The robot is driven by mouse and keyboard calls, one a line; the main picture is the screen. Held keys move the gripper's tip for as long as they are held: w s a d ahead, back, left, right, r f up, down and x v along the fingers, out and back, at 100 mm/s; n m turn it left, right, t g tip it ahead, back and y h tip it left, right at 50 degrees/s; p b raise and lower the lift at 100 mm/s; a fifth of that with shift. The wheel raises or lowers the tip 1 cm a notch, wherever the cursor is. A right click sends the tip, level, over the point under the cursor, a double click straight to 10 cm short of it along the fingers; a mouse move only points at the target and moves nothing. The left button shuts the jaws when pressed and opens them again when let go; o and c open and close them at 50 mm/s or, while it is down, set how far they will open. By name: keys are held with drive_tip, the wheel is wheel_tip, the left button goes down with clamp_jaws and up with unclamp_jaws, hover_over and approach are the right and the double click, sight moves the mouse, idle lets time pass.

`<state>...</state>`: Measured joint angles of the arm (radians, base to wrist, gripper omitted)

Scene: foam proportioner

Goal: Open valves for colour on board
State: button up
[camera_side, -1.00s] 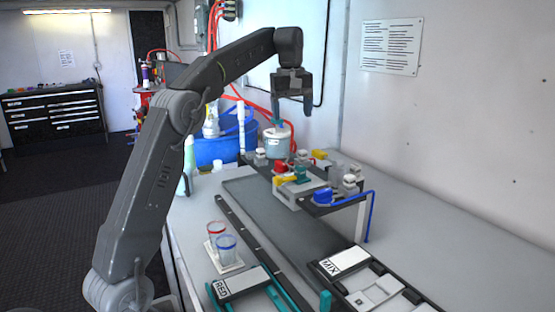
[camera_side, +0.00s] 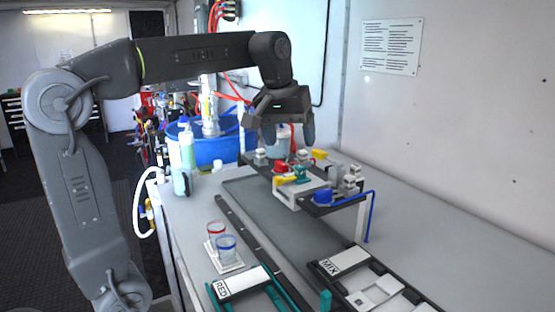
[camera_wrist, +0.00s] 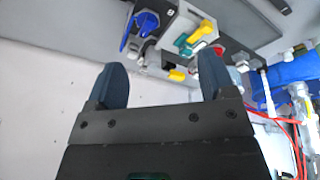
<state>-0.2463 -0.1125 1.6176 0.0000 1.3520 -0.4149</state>
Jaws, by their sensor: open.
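My gripper (camera_side: 288,134) is open and empty, pointing down above the back of the valve stand. Its two fingers also show in the wrist view (camera_wrist: 160,75). The stand (camera_side: 289,197) carries several valves with coloured handles. A blue handle (camera_side: 322,196) is at the front right, a teal one (camera_side: 301,173) and a yellow one (camera_side: 286,180) are in the middle. A red handle (camera_side: 281,166) and another yellow one (camera_side: 319,155) are farther back. The wrist view shows blue (camera_wrist: 140,28), yellow (camera_wrist: 203,30) and teal (camera_wrist: 181,42) handles. A placard (camera_side: 240,284) reads RED; another (camera_side: 344,261) reads MIX.
Two cups, one red-rimmed (camera_side: 215,231) and one blue-rimmed (camera_side: 226,245), stand on a white coaster at the front left. A blue tub (camera_side: 213,150) and bottles stand at the back left. The table's right is clear.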

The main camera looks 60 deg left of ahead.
drive_tip(key=s+d+f+m, duration=0.2)
drive_tip(key=s+d+f, duration=0.1)
drive_tip(key=s, duration=0.2)
drive_tip(key=shift+d+t, duration=0.35)
drive_tip(key=shift+t, duration=0.05)
drive_tip(key=s+d+f+m+t, duration=0.1)
drive_tip(key=s+d+f+m, duration=0.4)
drive_tip(key=s+f, duration=0.5)
drive_tip(key=shift+s+f+m+t+h, duration=0.15)
drive_tip(key=shift+s+m+t+h, duration=0.15)
drive_tip(key=shift+h, duration=0.1)
drive_tip(key=shift+d, duration=0.1)
idle(1.1)
